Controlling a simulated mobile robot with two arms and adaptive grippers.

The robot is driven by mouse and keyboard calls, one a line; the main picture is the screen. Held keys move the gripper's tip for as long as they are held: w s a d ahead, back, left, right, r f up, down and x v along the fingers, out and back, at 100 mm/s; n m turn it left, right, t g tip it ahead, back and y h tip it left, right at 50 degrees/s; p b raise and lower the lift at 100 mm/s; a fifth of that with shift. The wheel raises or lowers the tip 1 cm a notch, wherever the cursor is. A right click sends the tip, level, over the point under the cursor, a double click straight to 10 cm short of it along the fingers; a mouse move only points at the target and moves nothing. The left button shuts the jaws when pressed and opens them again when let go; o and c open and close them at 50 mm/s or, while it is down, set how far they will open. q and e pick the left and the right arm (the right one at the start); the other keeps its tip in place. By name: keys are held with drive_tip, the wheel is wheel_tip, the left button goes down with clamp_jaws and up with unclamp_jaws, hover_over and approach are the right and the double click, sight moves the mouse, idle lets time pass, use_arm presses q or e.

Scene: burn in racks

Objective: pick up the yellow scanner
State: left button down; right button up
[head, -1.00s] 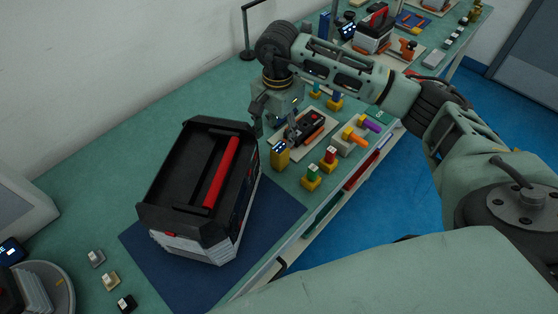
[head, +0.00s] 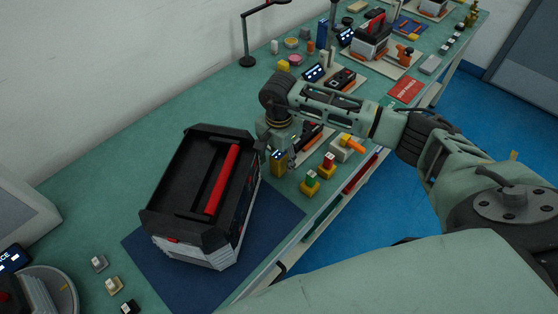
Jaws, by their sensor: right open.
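The yellow scanner (head: 278,164), a small upright yellow block with a lit display near its top, stands on the green bench just right of the big black case. My right gripper (head: 275,149) points down at the scanner, open, with its fingers close to the scanner's upper part. I cannot tell whether they touch it. The gripper and wrist partly hide the scanner's top and the board behind it. My left gripper is not in view.
The black case with a red handle (head: 222,180) stands on a dark blue mat (head: 165,280), close left of the gripper. Red-topped and green-topped yellow blocks (head: 310,184) stand to the right, near the bench edge. A black lamp stand (head: 247,60) is behind.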

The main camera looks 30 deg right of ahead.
clamp_jaws()
idle(0.3)
drive_tip(key=shift+r, duration=0.1)
